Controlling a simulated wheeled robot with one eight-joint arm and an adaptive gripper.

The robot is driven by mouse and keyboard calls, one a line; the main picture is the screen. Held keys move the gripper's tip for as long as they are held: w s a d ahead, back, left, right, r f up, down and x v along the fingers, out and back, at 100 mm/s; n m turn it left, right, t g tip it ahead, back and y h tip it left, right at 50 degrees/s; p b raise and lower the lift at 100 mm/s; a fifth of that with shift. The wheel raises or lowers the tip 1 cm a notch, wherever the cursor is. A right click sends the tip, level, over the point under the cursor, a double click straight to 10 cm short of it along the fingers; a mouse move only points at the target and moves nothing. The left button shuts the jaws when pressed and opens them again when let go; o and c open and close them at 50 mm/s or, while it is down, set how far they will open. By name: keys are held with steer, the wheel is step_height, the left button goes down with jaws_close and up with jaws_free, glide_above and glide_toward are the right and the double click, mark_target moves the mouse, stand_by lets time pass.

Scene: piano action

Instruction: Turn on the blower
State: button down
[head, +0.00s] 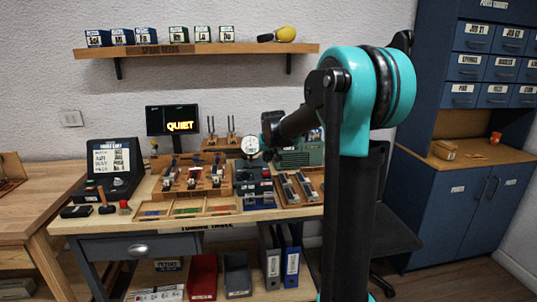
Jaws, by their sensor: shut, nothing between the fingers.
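The blower is not plainly marked in the head view. A green box-shaped unit with a slatted front (298,157) stands at the back right of the bench, partly behind my arm; I cannot tell whether it is the blower. A dark blue and black unit (254,184) stands in front of it, with a round white gauge (250,147) above. My gripper (267,142) is at the far end of my arm, over the bench near the gauge. It is small and dark here, shut and empty. Contact with anything cannot be made out.
The bench (190,226) holds a wooden rack (187,183), a parts tray (183,210), an open case (113,166) and a lit "QUIET" display (173,121). A wooden shelf (200,50) hangs above. Blue cabinets (450,205) stand right.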

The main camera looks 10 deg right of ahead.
mark_target(267, 174)
steer(key=f, duration=0.2)
steer(key=w+f, duration=0.1)
steer(key=f, duration=0.1)
steer(key=shift+f, duration=0.3)
steer(key=shift+s+f, duration=0.1)
steer(key=shift+f, duration=0.4)
steer(key=shift+s+f, duration=0.2)
steer(key=shift+f, duration=0.3)
steer(key=shift+r, duration=0.15)
steer(key=shift+r, duration=0.7)
steer(key=shift+r, duration=0.15)
